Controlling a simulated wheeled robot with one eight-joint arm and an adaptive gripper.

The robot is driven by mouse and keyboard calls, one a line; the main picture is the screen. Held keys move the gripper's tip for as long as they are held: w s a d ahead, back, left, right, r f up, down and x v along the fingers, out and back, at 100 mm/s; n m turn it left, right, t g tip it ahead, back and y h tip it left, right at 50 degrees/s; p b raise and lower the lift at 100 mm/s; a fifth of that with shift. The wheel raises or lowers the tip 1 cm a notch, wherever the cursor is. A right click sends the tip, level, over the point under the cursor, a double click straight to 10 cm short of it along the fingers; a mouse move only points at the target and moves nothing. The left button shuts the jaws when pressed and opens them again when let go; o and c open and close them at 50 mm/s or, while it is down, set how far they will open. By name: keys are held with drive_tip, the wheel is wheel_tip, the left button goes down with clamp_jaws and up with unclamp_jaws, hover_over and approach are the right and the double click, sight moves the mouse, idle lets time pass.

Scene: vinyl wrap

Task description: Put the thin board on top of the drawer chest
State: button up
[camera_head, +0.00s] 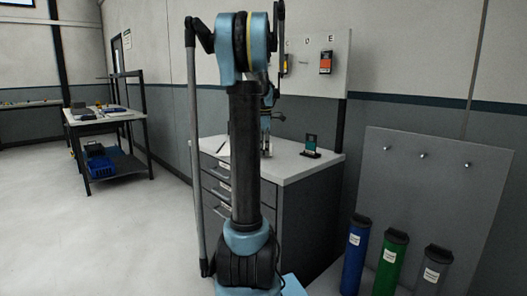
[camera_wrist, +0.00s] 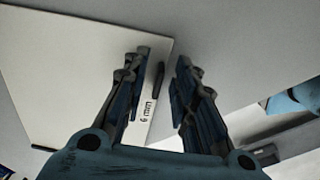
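A small dark strip (camera_wrist: 158,80) shows at that edge. My gripper (camera_wrist: 162,68) is open, with one finger over the board and the other past its edge; I cannot tell whether either touches it. The drawer chest (camera_head: 300,168) stands behind my arm in the head view, with a pale top and drawers at its left. My arm hides part of it, and I cannot make out the board there.
A small dark stand with a card (camera_head: 312,145) is on the chest top at the right. Blue, green and grey tubes (camera_head: 394,262) stand by a grey panel (camera_head: 440,190) at right. A side table (camera_head: 100,116) with a blue bin (camera_head: 100,165) is at left. Open floor lies front left.

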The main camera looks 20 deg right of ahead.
wheel_tip(320, 180, up, 12)
drive_tip(key=s+a+f+m, duration=0.3)
drive_tip(key=s+a+f, duration=0.2)
drive_tip(key=s+a, duration=0.45)
drive_tip(key=s+a+f+m, duration=0.3)
drive_tip(key=s+a+f, duration=0.2)
drive_tip(key=s+f, duration=0.2)
drive_tip(key=s+a+f+m+t, duration=0.1)
drive_tip(key=s+a+f+m, duration=0.2)
drive_tip(key=s+a+f, duration=0.2)
drive_tip(key=s+a+f+m+t, duration=0.1)
drive_tip(key=s+a+f+m, duration=0.2)
drive_tip(key=s+a+f, duration=0.3)
drive_tip(key=s+f, duration=0.4)
drive_tip(key=f, duration=0.3)
drive_tip(key=shift+s+m, duration=0.2)
drive_tip(key=shift+m, duration=0.2)
